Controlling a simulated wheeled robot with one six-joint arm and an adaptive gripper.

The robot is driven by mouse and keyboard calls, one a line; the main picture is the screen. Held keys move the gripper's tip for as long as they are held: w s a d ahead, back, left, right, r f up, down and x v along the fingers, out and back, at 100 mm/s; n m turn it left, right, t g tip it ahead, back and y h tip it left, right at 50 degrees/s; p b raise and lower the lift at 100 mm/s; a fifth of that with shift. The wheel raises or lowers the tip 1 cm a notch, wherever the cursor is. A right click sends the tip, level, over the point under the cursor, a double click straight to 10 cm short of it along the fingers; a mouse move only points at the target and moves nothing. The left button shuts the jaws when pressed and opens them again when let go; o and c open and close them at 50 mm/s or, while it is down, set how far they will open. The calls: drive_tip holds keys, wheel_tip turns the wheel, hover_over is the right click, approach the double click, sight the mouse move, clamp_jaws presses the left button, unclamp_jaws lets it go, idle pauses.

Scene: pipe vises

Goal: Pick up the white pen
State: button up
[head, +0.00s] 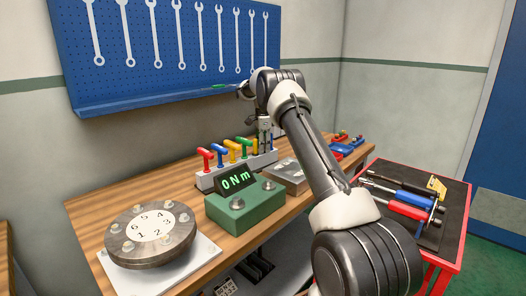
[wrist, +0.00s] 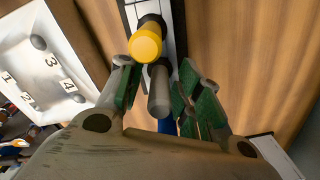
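I cannot make out a white pen in either view. My gripper (head: 264,135) points down over the far end of a rack of coloured T-handle tools on the wooden bench. In the wrist view, my gripper (wrist: 157,92) is open, with its green-padded fingers apart. A grey cylindrical handle (wrist: 159,92) shows between the fingers, and I cannot tell whether either finger touches it. A yellow handle (wrist: 146,42) is just beyond it.
The tool rack (head: 207,181) stands behind a green torque unit (head: 245,206) reading 0 Nm. A round numbered bolt plate (head: 148,238) is at the front left. A red cart (head: 455,225) with screwdrivers is at right. A blue wrench board (head: 150,80) hangs behind.

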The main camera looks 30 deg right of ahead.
clamp_jaws()
wheel_tip(320, 180, up, 10)
idle(0.5)
